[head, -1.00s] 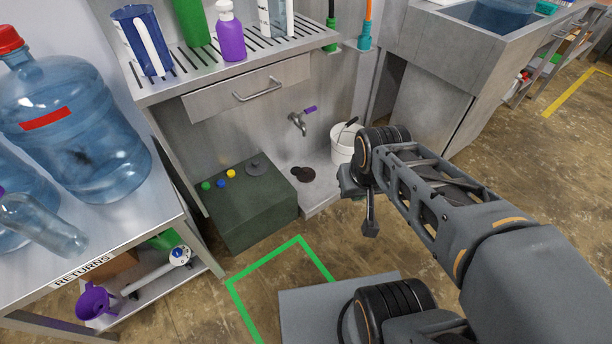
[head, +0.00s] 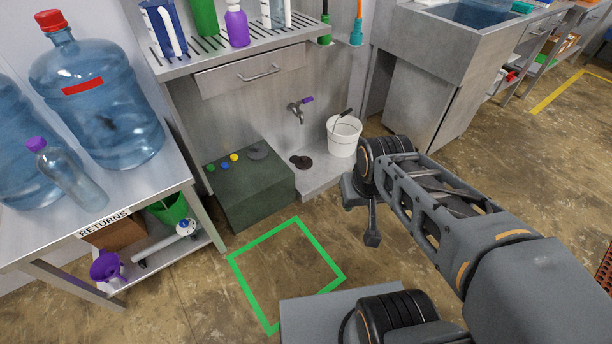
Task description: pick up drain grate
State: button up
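My gripper (head: 370,236) hangs right of and nearer than the basin, apart from the box and disc. One finger shows pointing down; the other is not clear, so its opening cannot be told. I see nothing held in it.
A white bucket (head: 344,136) stands in the basin beside the tap (head: 299,109). Blue, green and yellow caps lie on the box. A returns table (head: 205,208) with large jugs stands at left. The floor inside the green square outline (head: 321,245) is largely clear.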

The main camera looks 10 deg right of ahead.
aim_at(301, 163)
jog(key=u, duration=0.15)
jog(key=k, duration=0.45)
jog(key=z, duration=1.05)
jog(key=i, duration=1.7)
jog(key=u, duration=1.2)
jog(key=i, duration=0.65)
jog(key=u, duration=0.6)
jog(key=i, duration=0.45)
